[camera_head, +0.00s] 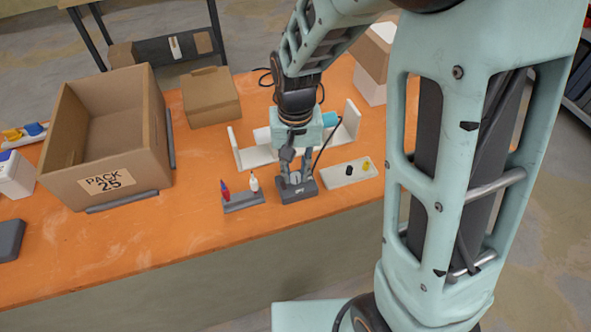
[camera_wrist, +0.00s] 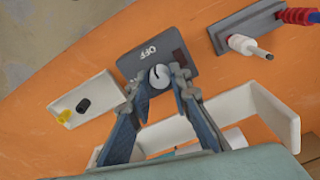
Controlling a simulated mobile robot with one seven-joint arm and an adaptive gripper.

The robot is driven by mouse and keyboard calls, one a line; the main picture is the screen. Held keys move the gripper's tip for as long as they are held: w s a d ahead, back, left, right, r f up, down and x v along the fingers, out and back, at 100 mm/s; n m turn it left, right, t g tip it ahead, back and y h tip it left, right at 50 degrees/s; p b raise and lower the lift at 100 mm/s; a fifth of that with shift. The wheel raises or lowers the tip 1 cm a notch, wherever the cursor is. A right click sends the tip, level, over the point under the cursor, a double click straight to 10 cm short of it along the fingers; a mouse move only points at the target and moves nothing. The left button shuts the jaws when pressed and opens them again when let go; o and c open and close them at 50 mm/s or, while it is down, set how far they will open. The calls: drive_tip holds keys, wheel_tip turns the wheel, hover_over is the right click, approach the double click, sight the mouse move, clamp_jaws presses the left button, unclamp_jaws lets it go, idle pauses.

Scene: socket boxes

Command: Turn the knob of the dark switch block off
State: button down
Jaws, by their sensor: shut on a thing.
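The dark switch block (camera_head: 298,193) stands on the orange table near its front edge, and it also shows in the wrist view (camera_wrist: 178,55) with the word OFF on its top. Its light round knob (camera_wrist: 159,77) sits at the block's edge nearest my wrist camera. My gripper (camera_head: 296,174) points down over the block. In the wrist view its two fingertips (camera_wrist: 160,84) lie on either side of the knob, shut on it. The fingers cover part of the knob. The direction the knob points is hard to tell.
A grey holder (camera_head: 243,202) with a red and a white tool stands left of the block. A pale plate (camera_head: 349,174) with black and yellow parts lies right. A white bracket (camera_head: 240,150) stands behind. A large carton (camera_head: 160,110) is at the left.

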sight(295, 175)
drive_tip(key=c, duration=1.8)
unclamp_jaws()
drive_tip(key=shift+o, duration=0.2)
drive_tip(key=shift+r, duration=0.1)
wheel_tip(295, 175, up, 12)
